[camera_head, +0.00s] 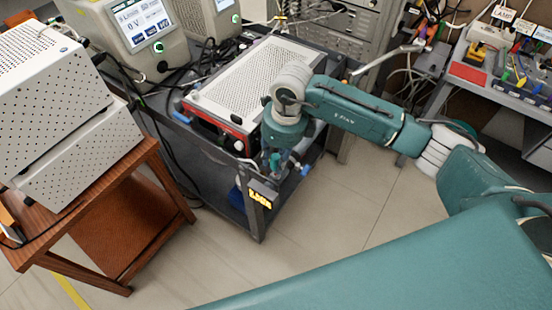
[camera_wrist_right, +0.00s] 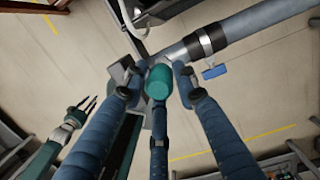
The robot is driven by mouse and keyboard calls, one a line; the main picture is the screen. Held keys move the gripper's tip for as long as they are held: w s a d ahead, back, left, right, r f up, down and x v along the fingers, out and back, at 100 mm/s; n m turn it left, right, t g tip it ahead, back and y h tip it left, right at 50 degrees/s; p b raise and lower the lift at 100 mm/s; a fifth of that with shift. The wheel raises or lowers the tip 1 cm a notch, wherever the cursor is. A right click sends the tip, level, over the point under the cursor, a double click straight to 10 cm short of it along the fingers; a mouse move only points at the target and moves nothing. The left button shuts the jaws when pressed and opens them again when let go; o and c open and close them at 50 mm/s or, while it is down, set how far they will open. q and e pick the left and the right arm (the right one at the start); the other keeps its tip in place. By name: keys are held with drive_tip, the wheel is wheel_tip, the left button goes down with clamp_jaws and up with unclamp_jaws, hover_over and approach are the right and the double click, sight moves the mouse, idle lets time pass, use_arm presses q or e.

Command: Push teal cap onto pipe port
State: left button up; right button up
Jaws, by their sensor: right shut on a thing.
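The teal cap (camera_wrist_right: 159,82) is in the middle of the right wrist view, between the fingers of my right gripper (camera_wrist_right: 158,88), which is shut on it. In the head view, my right gripper (camera_head: 273,163) points down at the front edge of the dark cart, with the cap's teal (camera_head: 275,160) just visible. A grey pipe (camera_wrist_right: 262,20) with a black collar and blue handle (camera_wrist_right: 215,72) runs behind the cap. The cap overlaps the pipe's near end; I cannot tell whether they touch. The port is hidden. My left gripper (camera_wrist_right: 86,106) is at the left, fingers apart and empty.
The dark cart (camera_head: 257,225) carries a perforated metal instrument (camera_head: 255,75) close beside my right wrist. A small box with yellow characters (camera_head: 262,193) sits at its front corner. A wooden table (camera_head: 120,225) stands at left. Floor right of the cart is clear.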

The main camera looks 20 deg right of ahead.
sight(276, 167)
drive_tip(key=shift+b, duration=0.5)
idle(1.1)
drive_tip(key=shift+f+b, duration=1.75)
drive_tip(key=shift+f, duration=0.1)
drive_tip(key=o, duration=1.1)
drive_tip(key=shift+r, duration=0.4)
drive_tip(key=r, duration=0.3)
drive_tip(key=d+r, duration=0.1)
drive_tip(key=r, duration=0.7)
drive_tip(key=shift+s+d+r, duration=0.15)
drive_tip(key=shift+s, duration=0.25)
